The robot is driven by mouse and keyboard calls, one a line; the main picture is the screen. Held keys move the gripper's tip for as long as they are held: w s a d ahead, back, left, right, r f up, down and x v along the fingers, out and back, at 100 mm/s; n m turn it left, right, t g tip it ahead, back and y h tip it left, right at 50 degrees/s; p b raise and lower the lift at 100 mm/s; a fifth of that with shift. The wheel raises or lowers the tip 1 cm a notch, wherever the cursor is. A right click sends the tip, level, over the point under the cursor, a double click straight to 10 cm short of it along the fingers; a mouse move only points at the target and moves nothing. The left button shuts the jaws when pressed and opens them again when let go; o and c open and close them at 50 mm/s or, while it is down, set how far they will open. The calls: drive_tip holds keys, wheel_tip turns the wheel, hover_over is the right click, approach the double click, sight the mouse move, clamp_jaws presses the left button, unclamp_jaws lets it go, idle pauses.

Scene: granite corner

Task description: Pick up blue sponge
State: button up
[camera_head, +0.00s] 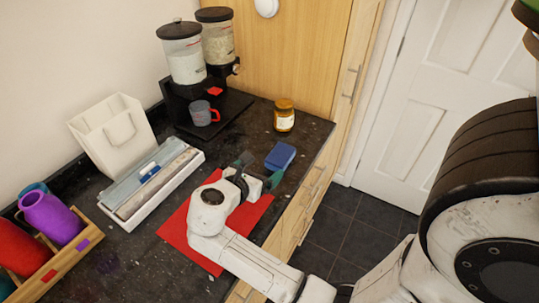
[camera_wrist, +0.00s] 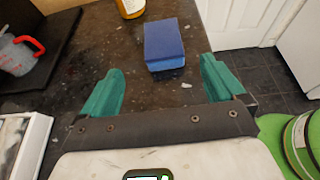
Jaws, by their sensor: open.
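The blue sponge (camera_head: 280,156) lies on the dark granite counter near its right edge in the head view. In the wrist view the sponge (camera_wrist: 164,45) lies beyond and between my two green fingertips, apart from both. My gripper (camera_head: 259,171) is just in front of the sponge in the head view, its fingers spread wide. In the wrist view my gripper (camera_wrist: 158,85) is open with nothing between its fingers.
A grey mug (camera_head: 203,113) sits by the dispensers (camera_head: 184,52). A red mat (camera_head: 205,222) lies under my arm. A white tray (camera_head: 153,187) is to its left. The counter edge drops off at right.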

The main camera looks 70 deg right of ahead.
sight(277, 159)
drive_tip(key=x, duration=0.4)
drive_tip(key=shift+d+f, duration=0.1)
drive_tip(key=shift+d, duration=0.25)
drive_tip(key=shift+s+f+p+x, duration=0.15)
drive_tip(key=shift+p+x, duration=0.2)
drive_tip(key=shift+x, duration=1.05)
drive_tip(key=shift+s+f+p+x, duration=0.15)
drive_tip(key=shift+p+x, duration=0.15)
drive_tip(key=shift+x, duration=1.15)
drive_tip(key=shift+a+r, duration=0.15)
drive_tip(key=shift+c, duration=0.3)
drive_tip(key=c, duration=1)
drive_tip(key=shift+o, duration=0.2)
